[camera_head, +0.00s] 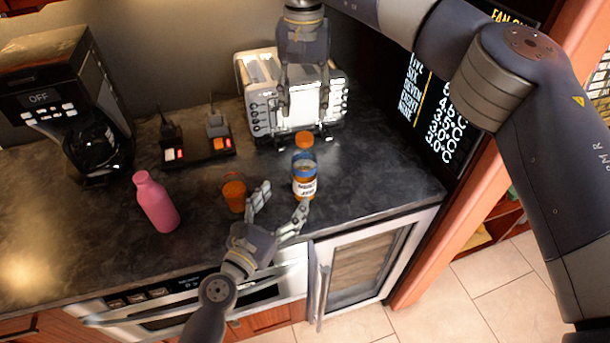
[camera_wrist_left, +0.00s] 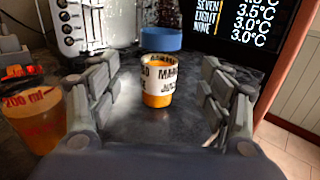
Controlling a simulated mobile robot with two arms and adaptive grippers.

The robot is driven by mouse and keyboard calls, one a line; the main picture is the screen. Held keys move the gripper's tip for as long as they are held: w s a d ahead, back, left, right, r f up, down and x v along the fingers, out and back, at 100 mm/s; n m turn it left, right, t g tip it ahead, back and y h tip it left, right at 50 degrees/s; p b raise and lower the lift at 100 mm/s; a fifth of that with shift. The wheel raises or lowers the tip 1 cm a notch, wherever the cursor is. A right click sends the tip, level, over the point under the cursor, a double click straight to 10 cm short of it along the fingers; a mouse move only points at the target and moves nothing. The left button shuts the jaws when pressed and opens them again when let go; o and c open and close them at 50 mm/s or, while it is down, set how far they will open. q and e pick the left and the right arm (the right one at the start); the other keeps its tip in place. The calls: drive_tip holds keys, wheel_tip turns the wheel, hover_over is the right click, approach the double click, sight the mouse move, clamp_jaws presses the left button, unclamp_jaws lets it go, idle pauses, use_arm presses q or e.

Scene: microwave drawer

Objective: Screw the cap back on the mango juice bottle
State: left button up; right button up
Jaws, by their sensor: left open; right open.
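The mango juice bottle (camera_head: 304,187) stands on the counter, orange with a white label. It also shows between my left fingers in the left wrist view (camera_wrist_left: 158,82). A blue round part (camera_head: 305,160) shows at its upper end in the head view, and behind the label in the left wrist view (camera_wrist_left: 161,40). An orange round piece, likely the cap (camera_head: 304,139), appears above the blue part; I cannot tell if they touch. My left gripper (camera_head: 283,206) is open, its fingers at the bottle's near side. My right gripper (camera_head: 304,112) is open above the orange piece.
An orange measuring cup (camera_head: 234,194) stands left of the bottle. A pink bottle (camera_head: 156,203) is further left. A toaster (camera_head: 262,101) is behind, near my right gripper.

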sight(305, 170)
use_arm(q)
drive_tip(key=x, duration=1.1)
use_arm(e)
drive_tip(key=shift+w, duration=0.1)
use_arm(q)
clamp_jaws()
use_arm(e)
drive_tip(key=shift+n, duration=2.3)
drive_tip(key=shift+f, duration=0.15)
drive_tip(key=shift+f, duration=3.9)
clamp_jaws()
